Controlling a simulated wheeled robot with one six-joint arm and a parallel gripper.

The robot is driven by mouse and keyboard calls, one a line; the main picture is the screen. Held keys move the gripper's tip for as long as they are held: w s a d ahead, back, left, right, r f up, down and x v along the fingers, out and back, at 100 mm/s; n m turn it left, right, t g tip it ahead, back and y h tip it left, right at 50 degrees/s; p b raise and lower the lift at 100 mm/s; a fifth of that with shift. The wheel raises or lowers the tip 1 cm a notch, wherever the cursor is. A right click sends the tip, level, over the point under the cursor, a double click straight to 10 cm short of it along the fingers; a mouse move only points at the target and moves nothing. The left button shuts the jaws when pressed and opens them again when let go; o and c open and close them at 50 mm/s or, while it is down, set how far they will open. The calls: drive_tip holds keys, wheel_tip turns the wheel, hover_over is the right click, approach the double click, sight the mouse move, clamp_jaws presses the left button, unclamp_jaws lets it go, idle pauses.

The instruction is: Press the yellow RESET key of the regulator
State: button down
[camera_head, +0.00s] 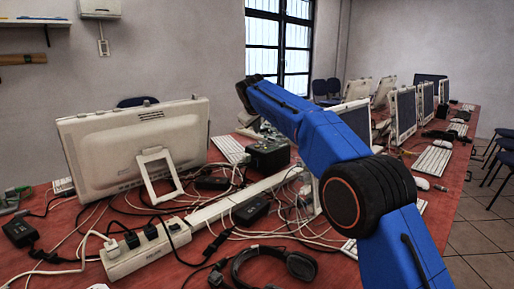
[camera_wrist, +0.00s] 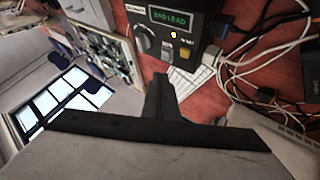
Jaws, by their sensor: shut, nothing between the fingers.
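The regulator (camera_head: 268,155) is a black box on the red table, left of my arm in the head view. In the wrist view its front face (camera_wrist: 199,25) shows a green display (camera_wrist: 170,20) reading "BAD LEAD". A grey knob (camera_wrist: 143,39) sits below the display at left. My gripper (camera_wrist: 159,76) is shut and empty. In the wrist view its fingertips lie below the key, with a visible gap. In the head view my gripper's fingertips cannot be made out.
White cables and black adapters lie around the regulator. A white power strip (camera_head: 147,250), a headset (camera_head: 270,268) and a large monitor (camera_head: 135,145) stand or lie nearby. A keyboard (camera_head: 229,148) lies behind. A circuit board (camera_wrist: 100,45) shows left of the regulator in the wrist view.

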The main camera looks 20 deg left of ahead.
drive_tip(key=shift+f, duration=2.05)
drive_tip(key=shift+f, duration=0.15)
idle(0.5)
drive_tip(key=shift+f, duration=0.2)
drive_tip(key=shift+f, duration=0.45)
idle(1.0)
drive_tip(key=shift+r, duration=0.85)
drive_tip(key=shift+r, duration=2.5)
